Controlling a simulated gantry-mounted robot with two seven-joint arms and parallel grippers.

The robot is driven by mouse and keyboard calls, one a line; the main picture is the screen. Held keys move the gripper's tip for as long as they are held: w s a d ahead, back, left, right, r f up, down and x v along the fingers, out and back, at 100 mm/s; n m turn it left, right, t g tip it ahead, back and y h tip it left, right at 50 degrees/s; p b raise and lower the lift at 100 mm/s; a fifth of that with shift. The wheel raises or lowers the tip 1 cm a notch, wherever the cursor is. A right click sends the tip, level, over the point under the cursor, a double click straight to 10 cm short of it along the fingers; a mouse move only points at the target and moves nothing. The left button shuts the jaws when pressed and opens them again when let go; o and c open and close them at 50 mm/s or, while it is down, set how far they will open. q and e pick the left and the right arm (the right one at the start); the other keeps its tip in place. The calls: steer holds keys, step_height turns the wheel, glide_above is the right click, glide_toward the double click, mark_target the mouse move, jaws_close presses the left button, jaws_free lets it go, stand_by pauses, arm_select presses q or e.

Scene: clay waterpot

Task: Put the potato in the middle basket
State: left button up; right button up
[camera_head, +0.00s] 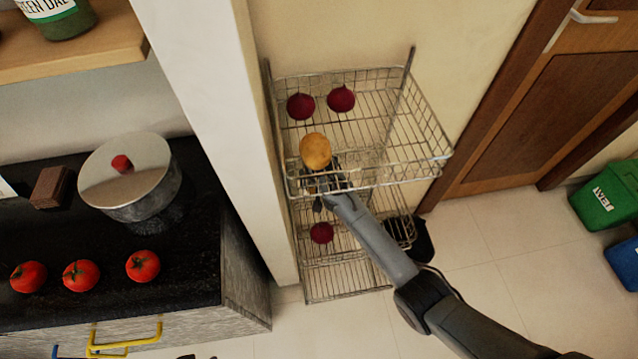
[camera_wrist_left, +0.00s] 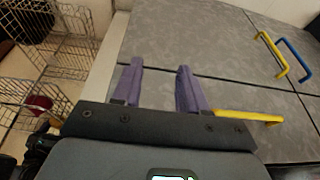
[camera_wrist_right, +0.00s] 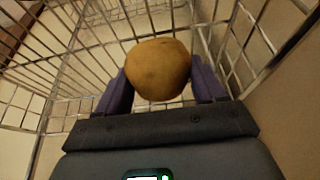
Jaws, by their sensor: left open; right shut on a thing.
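The tan, round potato (camera_head: 315,151) is held by my right gripper (camera_head: 322,172) at the front left of the wire rack's upper basket (camera_head: 425,160). In the right wrist view the potato (camera_wrist_right: 158,68) sits between the two purple fingers, with wire mesh behind it. Whether it is inside the basket's rim or above it, I cannot tell. A lower basket (camera_head: 345,259) shows beneath, partly hidden by my right arm. My left gripper (camera_wrist_left: 160,88) is open and empty, in front of the grey cabinet doors.
Two dark red round vegetables (camera_head: 301,106) lie at the back of the upper basket and another (camera_head: 321,233) lies lower in the rack. A white wall post (camera_head: 215,110) borders the rack on the left. A counter holds a pot (camera_head: 130,178) and tomatoes (camera_head: 81,275).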

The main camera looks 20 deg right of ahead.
steer(key=shift+s+d+f, duration=0.15)
steer(key=shift+f, duration=0.2)
steer(key=o, duration=1.1)
steer(key=shift+f, duration=0.1)
steer(key=shift+o, duration=0.2)
steer(key=shift+r, duration=0.4)
steer(key=p+v, duration=0.2)
steer(key=v, duration=0.1)
steer(key=shift+s+f, duration=0.1)
steer(key=shift+s, duration=0.25)
steer(key=s+p, duration=0.1)
steer(key=s, duration=0.2)
steer(key=s+a+p, duration=0.1)
steer(key=s, duration=0.2)
steer(key=s+a+p, duration=0.1)
steer(key=s+p, duration=0.1)
steer(key=s, duration=0.1)
steer(key=shift+s+a+f, duration=0.1)
steer(key=shift+s, duration=0.4)
steer(key=shift+s+a+f, duration=0.1)
steer(key=shift+s, duration=0.35)
